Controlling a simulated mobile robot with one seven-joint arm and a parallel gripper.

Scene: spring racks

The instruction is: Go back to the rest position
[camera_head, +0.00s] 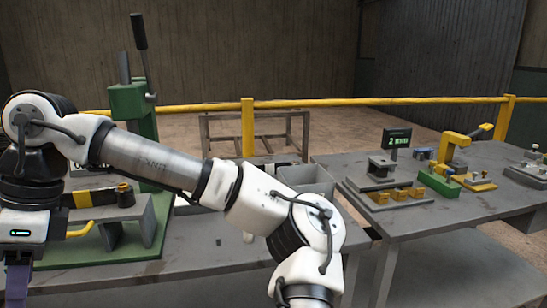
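My arm (168,165) crosses the view from the bottom centre up to the left edge, then turns down. My gripper (19,262) is at the lower left, pointing down in front of the left bench. Its white body carries a small green light. A dark purple part shows below that body and runs out of the frame. The fingertips are cut off, so I cannot tell whether the gripper is open or shut, or whether it holds anything.
A green lever press (133,100) stands on the left bench, close behind my arm. A grey bin (305,180) is behind my elbow. The right bench (420,220) carries fixtures, a small display (397,138) and a yellow clamp (455,148). A yellow rail (330,102) runs behind.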

